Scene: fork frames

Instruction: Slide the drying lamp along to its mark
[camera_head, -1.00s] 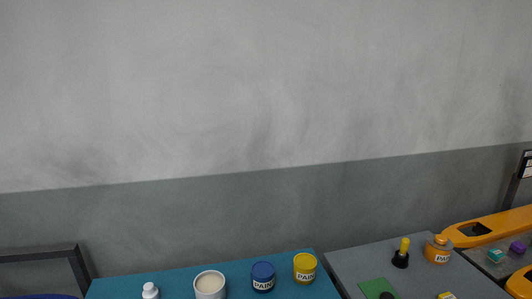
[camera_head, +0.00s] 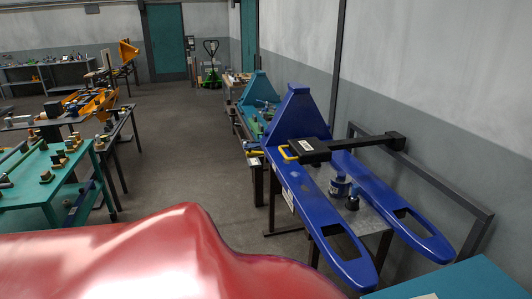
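A black bar-shaped fixture (camera_head: 345,147) with a yellow handle (camera_head: 289,153) reaches across a blue fork frame (camera_head: 295,188) on the right. It may be the drying lamp, but I cannot tell for certain. Its yellow handle is at the left end, and a black block sits at its right end. The fork frame lies over a grey table (camera_head: 375,219), with its two forks toward me. I cannot make out a mark. Neither of my grippers is in view.
A teal bench (camera_head: 20,190) with several small fittings stands at left. Orange frames (camera_head: 92,101) stand beyond it. Open floor (camera_head: 185,150) runs between the rows to a green pallet truck (camera_head: 211,72). A teal tabletop (camera_head: 470,284) fills the lower right corner. A grey wall bounds the right.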

